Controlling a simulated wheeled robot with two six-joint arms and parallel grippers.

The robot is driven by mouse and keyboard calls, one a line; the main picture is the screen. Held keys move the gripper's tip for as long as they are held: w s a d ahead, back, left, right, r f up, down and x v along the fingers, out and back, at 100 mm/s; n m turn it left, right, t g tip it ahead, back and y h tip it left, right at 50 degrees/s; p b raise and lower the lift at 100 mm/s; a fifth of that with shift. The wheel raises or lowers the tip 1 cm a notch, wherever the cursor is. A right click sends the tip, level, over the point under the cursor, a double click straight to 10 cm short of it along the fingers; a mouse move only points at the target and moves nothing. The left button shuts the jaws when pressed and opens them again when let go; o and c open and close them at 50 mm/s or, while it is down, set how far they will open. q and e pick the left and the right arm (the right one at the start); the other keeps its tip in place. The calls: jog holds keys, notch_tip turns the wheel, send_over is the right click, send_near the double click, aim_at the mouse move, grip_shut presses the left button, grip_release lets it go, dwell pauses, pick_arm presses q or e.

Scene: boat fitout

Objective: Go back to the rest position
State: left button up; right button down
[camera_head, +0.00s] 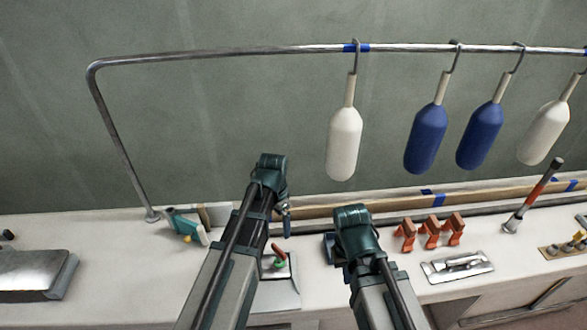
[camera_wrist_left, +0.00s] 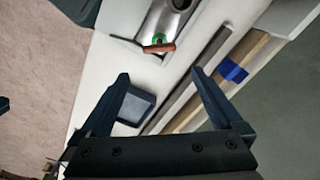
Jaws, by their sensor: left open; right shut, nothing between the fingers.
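My left gripper (camera_head: 285,218) hangs in front of the wall, above the back of the white counter (camera_head: 105,232). In the left wrist view its two dark fingers (camera_wrist_left: 160,76) are spread wide with nothing between them. My right gripper (camera_head: 352,240) is lower and to the right, over the counter. Its fingers are mostly hidden behind its own wrist, and it is shut and holds nothing that shows. A small dark blue box (camera_wrist_left: 136,105) lies on the counter below the left fingers.
A metal rail (camera_head: 220,51) carries hanging white (camera_head: 344,140) and blue (camera_head: 427,138) fenders. A sink with a red-handled green item (camera_head: 279,260) lies by the left arm. Orange clamps (camera_head: 430,231), a metal plate (camera_head: 457,266) and a hammer (camera_head: 532,195) are on the right.

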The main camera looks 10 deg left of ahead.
pick_arm(q)
jog(key=s+d+n+y, duration=0.1)
jog(key=s+d+n, duration=0.2)
jog(key=s+d, duration=0.7)
jog(key=s, duration=0.4)
jog(key=shift+n, duration=0.4)
jog(key=shift+s+r, duration=0.1)
dwell(0.8)
